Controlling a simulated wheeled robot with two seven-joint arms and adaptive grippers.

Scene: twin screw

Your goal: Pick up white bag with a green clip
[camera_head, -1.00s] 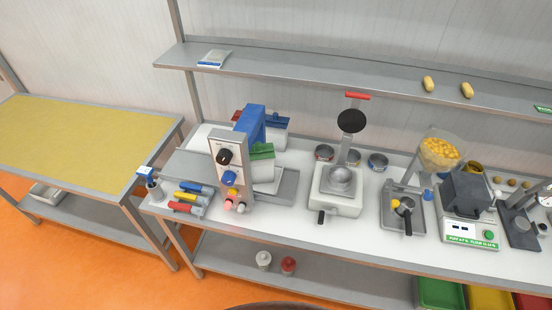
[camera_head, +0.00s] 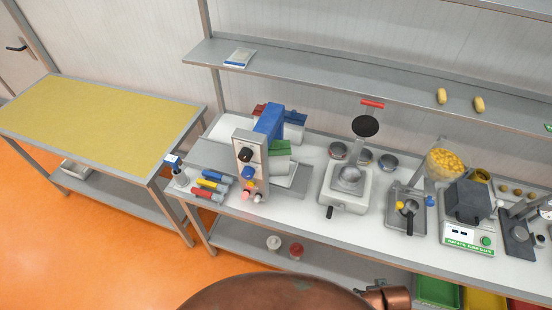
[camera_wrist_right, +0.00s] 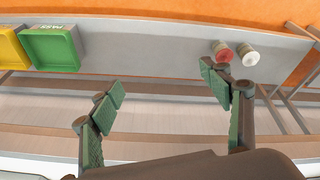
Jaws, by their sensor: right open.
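The white bag (camera_head: 279,169) with a green clip (camera_head: 278,150) stands on the white table in the head view, partly hidden behind the grey and blue machine. White bags with a blue clip (camera_head: 294,119) and a red clip (camera_head: 259,110) are behind it. My right gripper (camera_wrist_right: 163,86) shows in the right wrist view with its green-padded fingers spread apart and nothing between them. The white bag is not in the wrist view, so its distance from the gripper cannot be told. My left gripper is not in view.
The machine (camera_head: 246,160) with a blue top stands in front of the bag. Colored tools (camera_head: 212,183) lie to its left; a press (camera_head: 347,185) stands to its right. A shelf (camera_head: 320,77) runs above. Jars (camera_wrist_right: 222,51) and a green bin (camera_wrist_right: 50,48) are on the lower shelf.

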